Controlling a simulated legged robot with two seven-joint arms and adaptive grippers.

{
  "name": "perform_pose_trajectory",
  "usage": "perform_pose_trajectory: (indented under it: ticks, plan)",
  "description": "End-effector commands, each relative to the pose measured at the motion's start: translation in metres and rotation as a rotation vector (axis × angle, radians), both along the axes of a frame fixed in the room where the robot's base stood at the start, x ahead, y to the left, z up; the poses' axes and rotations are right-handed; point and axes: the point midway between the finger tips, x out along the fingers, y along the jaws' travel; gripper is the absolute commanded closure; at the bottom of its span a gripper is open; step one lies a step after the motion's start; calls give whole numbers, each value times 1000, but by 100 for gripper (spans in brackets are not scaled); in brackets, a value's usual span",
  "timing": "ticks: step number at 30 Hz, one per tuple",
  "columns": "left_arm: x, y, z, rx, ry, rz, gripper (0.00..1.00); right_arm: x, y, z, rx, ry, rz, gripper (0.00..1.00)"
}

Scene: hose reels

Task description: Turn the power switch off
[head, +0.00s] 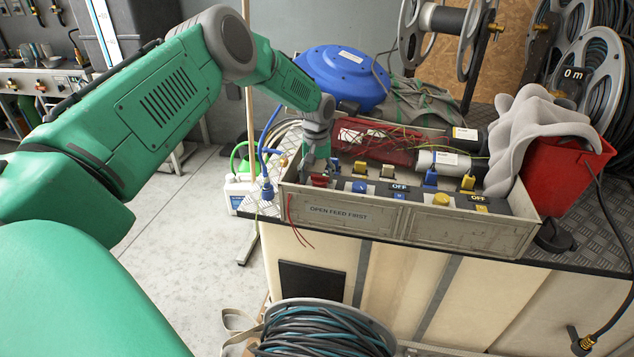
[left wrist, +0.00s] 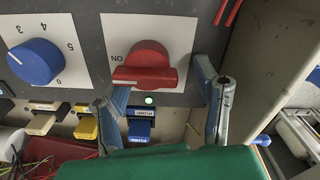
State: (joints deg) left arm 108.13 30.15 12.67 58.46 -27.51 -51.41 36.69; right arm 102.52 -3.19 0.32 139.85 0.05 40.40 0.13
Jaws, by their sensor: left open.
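The power switch (left wrist: 145,66) is a red rotary knob on a white plate in the left wrist view, with ON lettering beside it. A small green light (left wrist: 149,100) glows near it. In the head view the red knob (head: 320,181) sits at the left end of the grey box's front panel, partly hidden. My left gripper (head: 312,163) is over that end. In the left wrist view my left gripper (left wrist: 163,82) is open, with one finger on each side of the red knob; I cannot tell whether they touch it. My right gripper is out of view.
A blue numbered dial (left wrist: 36,61) sits beside the switch. The grey box (head: 440,226), labelled OPEN FEED FIRST, also holds blue and yellow connectors and a red mesh bundle (head: 370,143). A blue reel (head: 342,75) stands behind; a red bucket (head: 565,175) is at right.

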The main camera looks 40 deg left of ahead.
Motion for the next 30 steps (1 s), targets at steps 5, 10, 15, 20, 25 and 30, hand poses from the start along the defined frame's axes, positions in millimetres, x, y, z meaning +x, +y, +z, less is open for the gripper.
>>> perform_pose_trajectory:
  ticks: [5, 10, 15, 20, 25, 30]
  plan:
    - [0, -6, -8, 4, 3, -5, 44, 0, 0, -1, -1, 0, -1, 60]
    - [1, -3, -10, 1, 1, -4, 44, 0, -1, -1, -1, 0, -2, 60]
    - [1, 0, -12, -4, -1, -3, 68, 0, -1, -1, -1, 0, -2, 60]
    - [2, 0, -13, -4, -2, -3, 85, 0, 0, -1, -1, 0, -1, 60]
    - [2, 1, -13, 1, -1, -2, 85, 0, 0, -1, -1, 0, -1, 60]
    - [2, 2, -13, 2, -2, -2, 85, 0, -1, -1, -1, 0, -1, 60]
